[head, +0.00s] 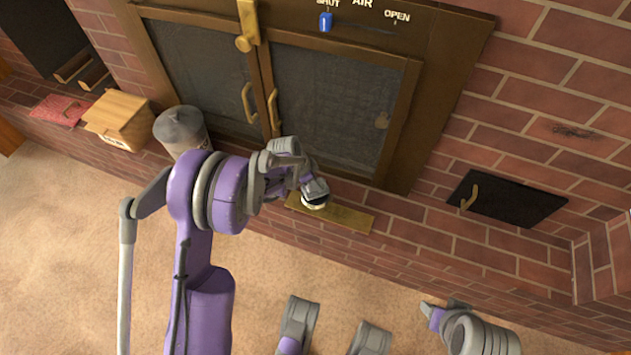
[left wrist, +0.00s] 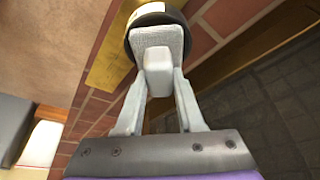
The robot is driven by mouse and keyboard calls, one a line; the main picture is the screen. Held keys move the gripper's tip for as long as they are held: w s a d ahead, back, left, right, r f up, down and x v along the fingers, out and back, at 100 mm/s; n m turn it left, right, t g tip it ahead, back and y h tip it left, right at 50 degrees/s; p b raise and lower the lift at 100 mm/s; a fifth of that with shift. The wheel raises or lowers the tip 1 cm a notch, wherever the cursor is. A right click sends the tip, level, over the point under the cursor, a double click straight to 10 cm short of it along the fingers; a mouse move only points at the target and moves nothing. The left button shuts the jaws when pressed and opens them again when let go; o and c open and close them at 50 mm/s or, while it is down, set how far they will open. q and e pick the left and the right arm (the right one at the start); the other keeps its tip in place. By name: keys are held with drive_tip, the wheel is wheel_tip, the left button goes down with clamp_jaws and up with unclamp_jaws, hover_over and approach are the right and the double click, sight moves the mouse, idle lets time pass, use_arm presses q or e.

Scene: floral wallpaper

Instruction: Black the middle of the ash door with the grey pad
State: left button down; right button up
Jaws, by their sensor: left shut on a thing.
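My left gripper (head: 314,188) is shut on the grey pad (left wrist: 160,40), gripping its pale block; in the head view the pad is largely hidden by the gripper. The pad is over a round tin (head: 314,205) with a dark top and pale side, and appears to touch it. The tin also shows at the top of the left wrist view (left wrist: 132,12). It sits on a brass ledge (head: 350,218) below the stove doors. The ash door (head: 520,200) is a black plate with a brass handle, set in the brick at the right, with nothing touching it.
Brass-framed glass stove doors (head: 330,95) rise behind the ledge. A blue air slider (head: 326,22) is at SHUT. A lidded grey canister (head: 181,130), a wooden box (head: 118,118) and a red cloth (head: 60,109) stand left. The brickwork between ledge and ash door is clear.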

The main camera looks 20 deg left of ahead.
use_arm(q)
drive_tip(key=shift+f+b, duration=0.4)
drive_tip(key=shift+f, duration=0.15)
idle(1.3)
drive_tip(key=shift+r, duration=0.1)
drive_tip(key=shift+r+p, duration=2.25)
drive_tip(key=shift+r, duration=1.2)
